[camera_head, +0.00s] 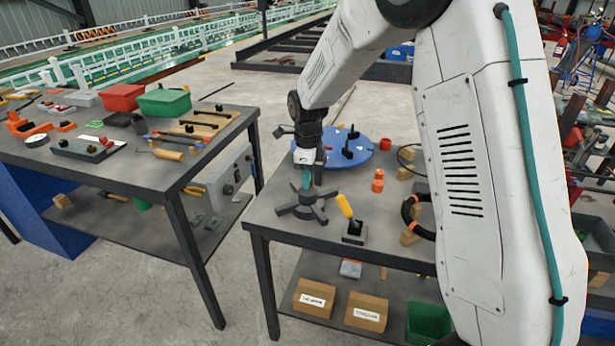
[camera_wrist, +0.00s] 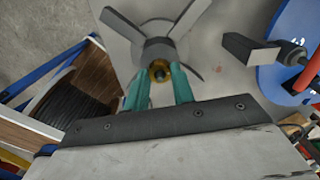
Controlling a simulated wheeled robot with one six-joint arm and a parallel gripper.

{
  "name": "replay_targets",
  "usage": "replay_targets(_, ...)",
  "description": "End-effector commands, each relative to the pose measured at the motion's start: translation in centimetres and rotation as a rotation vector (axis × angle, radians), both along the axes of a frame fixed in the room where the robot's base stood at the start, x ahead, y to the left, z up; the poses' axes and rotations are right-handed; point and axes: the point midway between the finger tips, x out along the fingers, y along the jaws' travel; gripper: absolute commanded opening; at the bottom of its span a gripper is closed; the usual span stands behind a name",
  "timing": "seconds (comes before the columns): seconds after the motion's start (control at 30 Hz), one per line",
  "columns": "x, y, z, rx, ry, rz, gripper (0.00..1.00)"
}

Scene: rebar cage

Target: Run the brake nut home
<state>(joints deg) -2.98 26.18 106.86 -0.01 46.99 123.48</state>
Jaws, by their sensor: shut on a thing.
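The brake nut (camera_wrist: 159,69) shows in the wrist view as a small brass ring with a dark centre. It sits at the middle of a dark hub with flat radiating arms (camera_wrist: 155,48). In the head view this hub stands on the near right table as a dark star shape (camera_head: 303,206). My gripper (camera_wrist: 160,82) has its two teal fingers on either side of the nut, shut on it. In the head view my gripper (camera_head: 306,180) points down over the hub's centre. The nut is hidden there, and its thread depth cannot be told.
A blue disc (camera_head: 360,157) with black fittings lies behind the hub. A yellow-handled tool (camera_head: 344,206) in a black block stands close right. Orange pieces (camera_head: 378,181) and a black coil are farther right. The left table (camera_head: 150,180) holds bins and tools.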

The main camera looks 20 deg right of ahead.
Motion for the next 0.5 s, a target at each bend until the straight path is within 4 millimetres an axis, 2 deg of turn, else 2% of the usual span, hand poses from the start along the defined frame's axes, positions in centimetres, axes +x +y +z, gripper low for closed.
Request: replay_targets(0.5, 0.17, -0.01, 0.16, 0.000, -0.005, -0.113, 0.02)
